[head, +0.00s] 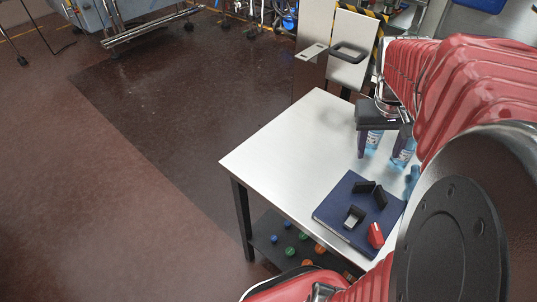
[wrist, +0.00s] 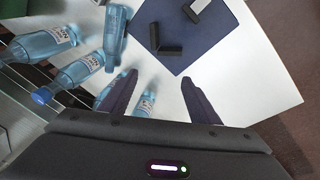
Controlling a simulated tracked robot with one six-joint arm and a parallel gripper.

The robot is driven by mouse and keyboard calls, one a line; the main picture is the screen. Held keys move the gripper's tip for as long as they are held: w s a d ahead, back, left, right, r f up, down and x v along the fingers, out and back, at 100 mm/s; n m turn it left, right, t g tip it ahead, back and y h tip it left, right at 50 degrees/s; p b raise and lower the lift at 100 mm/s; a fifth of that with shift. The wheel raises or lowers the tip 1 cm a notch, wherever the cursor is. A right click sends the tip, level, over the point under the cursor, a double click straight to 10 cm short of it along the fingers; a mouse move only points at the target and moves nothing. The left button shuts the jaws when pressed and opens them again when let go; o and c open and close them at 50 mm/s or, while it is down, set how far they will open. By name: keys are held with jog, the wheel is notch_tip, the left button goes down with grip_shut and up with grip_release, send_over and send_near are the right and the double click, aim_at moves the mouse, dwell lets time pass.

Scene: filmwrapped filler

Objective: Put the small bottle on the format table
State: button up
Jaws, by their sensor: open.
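Several clear blue bottles with white labels are in view, and I cannot tell for sure which is the small one. In the wrist view a small-looking bottle (wrist: 147,101) shows between my gripper's fingers, its lower part hidden by the gripper body. Another bottle is partly hidden by the left finger. My gripper (wrist: 159,79) is open, pointing down over the white-topped table (head: 270,140), with nothing visibly held. In the head view my gripper (head: 381,150) is at the table's right side, with a bottle (head: 373,139) showing behind its fingers and another (head: 403,152) beside them.
A dark blue mat (head: 335,207) lies on the table with black blocks (head: 354,216) and a red piece (head: 376,235). The table's left part is bare. Coloured knobs (head: 289,251) lie on the lower shelf.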

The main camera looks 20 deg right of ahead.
jog(key=a+r+n+t+y, duration=0.2)
jog(key=a+n+t, duration=0.3)
jog(key=a, duration=2.1)
jog(key=shift+s+a+r+n+y, duration=0.15)
jog(key=shift+a+r+n+y, duration=0.15)
jog(key=shift+a+r+n, duration=0.1)
jog(key=shift+c, duration=0.4)
